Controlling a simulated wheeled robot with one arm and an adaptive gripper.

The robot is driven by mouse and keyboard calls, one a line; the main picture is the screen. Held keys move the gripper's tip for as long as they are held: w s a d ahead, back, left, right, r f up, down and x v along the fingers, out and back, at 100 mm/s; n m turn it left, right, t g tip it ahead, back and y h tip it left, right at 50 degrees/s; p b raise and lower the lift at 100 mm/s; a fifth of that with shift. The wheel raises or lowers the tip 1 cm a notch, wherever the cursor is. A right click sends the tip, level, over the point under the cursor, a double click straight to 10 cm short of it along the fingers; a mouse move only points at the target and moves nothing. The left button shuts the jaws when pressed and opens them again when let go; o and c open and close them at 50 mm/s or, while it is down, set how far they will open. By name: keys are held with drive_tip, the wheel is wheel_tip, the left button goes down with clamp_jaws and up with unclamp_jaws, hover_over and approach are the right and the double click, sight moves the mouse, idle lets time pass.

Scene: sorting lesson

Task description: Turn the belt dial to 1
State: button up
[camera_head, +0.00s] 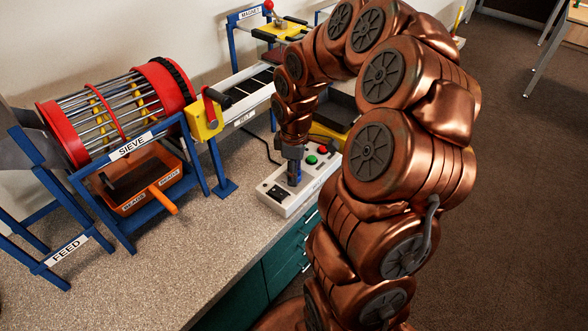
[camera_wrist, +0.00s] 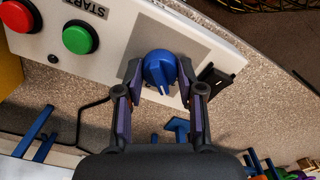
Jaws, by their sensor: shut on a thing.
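The control box (camera_head: 305,190) is a pale panel on the bench, below the belt in the picture. My gripper (camera_head: 294,182) points down onto it. In the wrist view the blue dial (camera_wrist: 159,68) sits on a grey patch of the panel (camera_wrist: 120,45), with a pale mark at its lower edge. My gripper (camera_wrist: 160,76) is shut on the dial, one finger at each side. The dial's number scale cannot be read. My gripper hides the dial in the head view. The belt (camera_head: 248,92) runs behind the box.
A green button (camera_head: 311,160) and a red button (camera_head: 322,149) stand close beside my gripper. A black fitting (camera_wrist: 212,82) is right beside one finger. The sieve (camera_head: 120,105) and an orange-handled tray (camera_head: 140,190) stand left. The bench front (camera_head: 215,265) is clear.

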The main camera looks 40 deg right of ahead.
drive_tip(key=shift+n+p, duration=0.4)
drive_tip(key=shift+n, duration=1.1)
drive_tip(key=o, duration=1.1)
drive_tip(key=shift+o, duration=0.2)
drive_tip(key=shift+r, duration=0.1)
wheel_tip(320, 180, up, 12)
